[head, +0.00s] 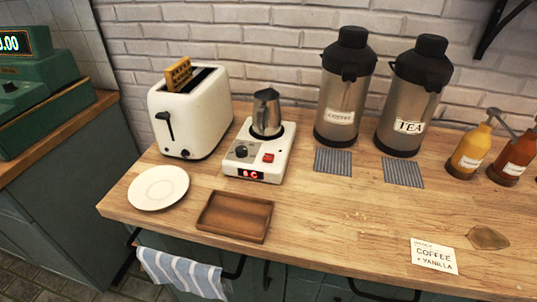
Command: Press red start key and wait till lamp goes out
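A small white hot plate (253,165) stands on the wooden counter. Its front has a black knob (241,151), a red key (268,158) and a small dark display (250,174) with lit red characters too small to read surely. A metal pot (266,112) with a dark handle stands on the hot plate's round top. I cannot make out a separate lamp. Neither of my grippers shows in the head view, and nothing touches the red key.
A white toaster (196,112) with a waffle (178,74) in its slot stands to the left. A white plate (158,188) and a brown tray (235,217) lie in front. Coffee (337,100) and tea (402,105) flasks stand to the right. A note (433,256) lies front right.

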